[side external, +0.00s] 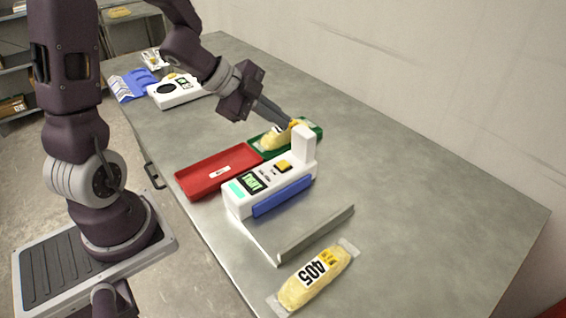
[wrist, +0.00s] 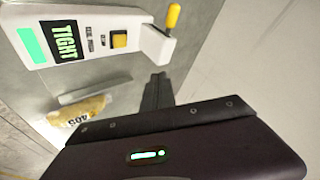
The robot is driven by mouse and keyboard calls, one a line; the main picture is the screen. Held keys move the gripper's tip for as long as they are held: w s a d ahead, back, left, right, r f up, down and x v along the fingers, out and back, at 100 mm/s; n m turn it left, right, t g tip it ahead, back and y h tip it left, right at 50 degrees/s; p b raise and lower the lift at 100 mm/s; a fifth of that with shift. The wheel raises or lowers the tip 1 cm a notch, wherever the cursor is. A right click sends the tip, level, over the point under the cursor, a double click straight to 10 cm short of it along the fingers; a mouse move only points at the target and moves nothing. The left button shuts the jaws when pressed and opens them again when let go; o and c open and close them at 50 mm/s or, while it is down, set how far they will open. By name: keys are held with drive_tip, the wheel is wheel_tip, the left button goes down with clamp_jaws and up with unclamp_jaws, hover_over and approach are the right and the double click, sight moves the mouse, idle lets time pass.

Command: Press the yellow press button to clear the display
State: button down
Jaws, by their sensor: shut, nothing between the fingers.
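The white checkweigher unit (side external: 240,198) stands on the table with a blue strip along its side. Its square yellow button (side external: 283,166) sits on top, between the display and the raised end post; it also shows in the wrist view (wrist: 120,40). A yellow-tipped lever (wrist: 173,16) rises from the post. My gripper (side external: 288,122) is shut and empty, its fingertips above and behind the post end. In the wrist view its fingers (wrist: 158,78) appear apart from the button.
A red tray (side external: 195,183) and a green tray (side external: 316,130) holding a yellow pack lie behind the unit. A metal guide (side external: 318,236) and a pack marked 405 (side external: 320,275) lie in front. A white device (side external: 165,100) stands far back. The table's right side is clear.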

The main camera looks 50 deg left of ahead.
sight(279, 164)
drive_tip(key=shift+d+f, duration=0.1)
drive_tip(key=shift+f, duration=4.3)
drive_tip(key=shift+f, duration=0.1)
drive_tip(key=shift+f, duration=0.3)
drive_tip(key=shift+f, duration=0.45)
drive_tip(key=shift+r, duration=0.85)
